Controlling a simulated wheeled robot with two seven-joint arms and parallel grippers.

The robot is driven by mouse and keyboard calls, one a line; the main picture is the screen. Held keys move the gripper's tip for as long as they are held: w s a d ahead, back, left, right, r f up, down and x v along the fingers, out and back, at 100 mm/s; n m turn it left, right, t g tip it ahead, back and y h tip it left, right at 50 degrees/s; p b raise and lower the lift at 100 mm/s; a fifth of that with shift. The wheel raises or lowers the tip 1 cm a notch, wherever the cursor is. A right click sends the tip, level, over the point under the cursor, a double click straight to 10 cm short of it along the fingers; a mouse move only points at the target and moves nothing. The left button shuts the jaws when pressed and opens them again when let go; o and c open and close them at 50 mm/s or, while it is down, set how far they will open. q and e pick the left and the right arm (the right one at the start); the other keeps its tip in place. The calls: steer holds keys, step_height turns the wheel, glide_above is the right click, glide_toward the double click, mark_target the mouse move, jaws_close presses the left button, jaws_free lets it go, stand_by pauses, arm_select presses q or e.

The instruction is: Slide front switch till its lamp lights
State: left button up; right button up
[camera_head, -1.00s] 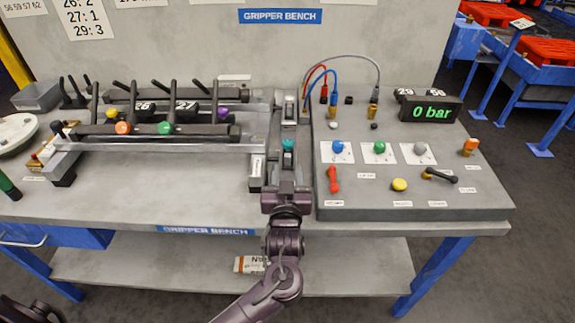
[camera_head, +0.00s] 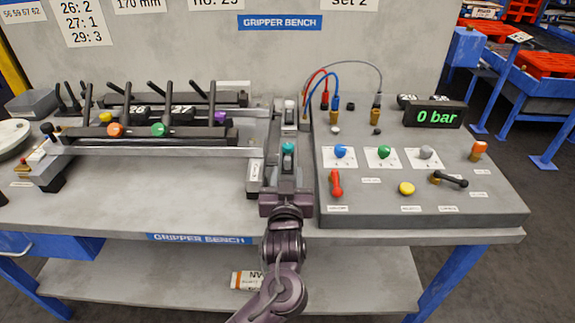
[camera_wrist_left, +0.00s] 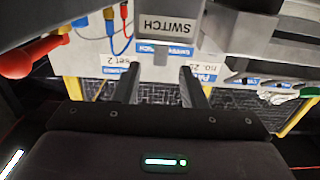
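My left gripper (camera_head: 287,172) is at the front end of the grey rail at the bench's middle, left of the control panel. A small block with a teal top (camera_head: 288,148) shows at its fingertips; it may be the front switch. In the left wrist view the gripper (camera_wrist_left: 163,85) is open, its two dark fingers apart with nothing between them. A grey block labelled SWITCH (camera_wrist_left: 167,28) is just beyond the fingertips; contact cannot be told. A similar white-topped block (camera_head: 289,104) sits farther back. I cannot make out a lit lamp on either block. My right gripper is not in view.
The control panel (camera_head: 350,215) stands close on the right, with a red lever (camera_head: 336,183), knobs and a display (camera_head: 433,116) reading 0 bar. Red and blue hoses arch behind. Bars with coloured knobs (camera_head: 115,130) lie on the left. The bench front is clear.

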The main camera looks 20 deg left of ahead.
mark_target(288, 163)
arm_select(q)
steer(key=x, duration=0.5)
steer(key=shift+w+a+p, duration=0.15)
steer(key=shift+w+p, duration=0.15)
steer(key=shift+w, duration=0.05)
jaws_close()
